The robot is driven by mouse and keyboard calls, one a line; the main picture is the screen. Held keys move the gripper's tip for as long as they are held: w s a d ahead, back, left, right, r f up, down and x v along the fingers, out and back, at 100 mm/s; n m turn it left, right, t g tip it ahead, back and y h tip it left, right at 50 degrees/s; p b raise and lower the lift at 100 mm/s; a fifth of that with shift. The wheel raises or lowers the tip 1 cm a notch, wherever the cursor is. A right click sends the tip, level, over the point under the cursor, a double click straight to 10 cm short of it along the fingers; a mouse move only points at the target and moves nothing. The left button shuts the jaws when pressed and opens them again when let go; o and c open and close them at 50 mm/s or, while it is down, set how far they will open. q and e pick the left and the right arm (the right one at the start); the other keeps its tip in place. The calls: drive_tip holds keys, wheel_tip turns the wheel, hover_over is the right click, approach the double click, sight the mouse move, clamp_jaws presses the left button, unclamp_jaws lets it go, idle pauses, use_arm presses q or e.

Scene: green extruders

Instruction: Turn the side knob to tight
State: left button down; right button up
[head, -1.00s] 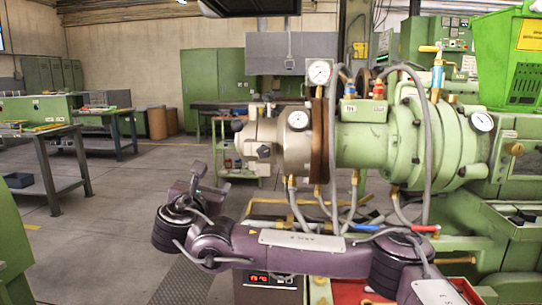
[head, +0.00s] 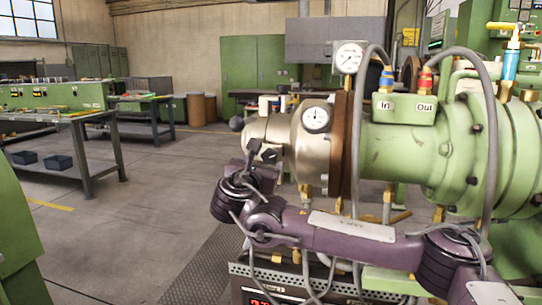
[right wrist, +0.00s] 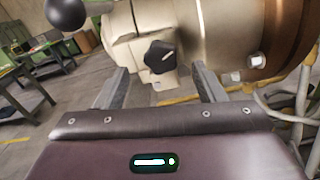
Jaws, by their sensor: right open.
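The side knob (right wrist: 160,56) is small and black with a pale mark on its face. It sits on the side of the extruder's metal end (right wrist: 190,40). My right gripper (right wrist: 163,84) is open, with one finger on each side of the knob's line in the right wrist view. The knob appears just beyond the fingertips, and contact cannot be made out. In the head view my purple right gripper (head: 258,158) is close to the metal end (head: 278,130), and it partly overlaps the knob area. My left gripper is not in view.
A black ball (right wrist: 66,13) sticks out at the extruder's end. The green barrel (head: 400,150), gauges (head: 316,118) and grey hoses (head: 490,130) lie to the right. Work tables (head: 80,130) stand at the left, with open floor between.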

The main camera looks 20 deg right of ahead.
sight(269, 157)
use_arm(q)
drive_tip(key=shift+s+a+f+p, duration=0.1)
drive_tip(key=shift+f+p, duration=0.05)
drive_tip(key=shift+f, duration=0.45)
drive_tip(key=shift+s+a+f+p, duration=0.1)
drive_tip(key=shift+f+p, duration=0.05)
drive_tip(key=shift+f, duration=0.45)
use_arm(e)
drive_tip(key=x, duration=0.5)
drive_tip(key=shift+s, duration=0.1)
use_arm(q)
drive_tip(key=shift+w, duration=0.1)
use_arm(e)
drive_tip(key=shift+c, duration=0.2)
drive_tip(key=shift+f, duration=0.1)
drive_tip(key=c, duration=0.9)
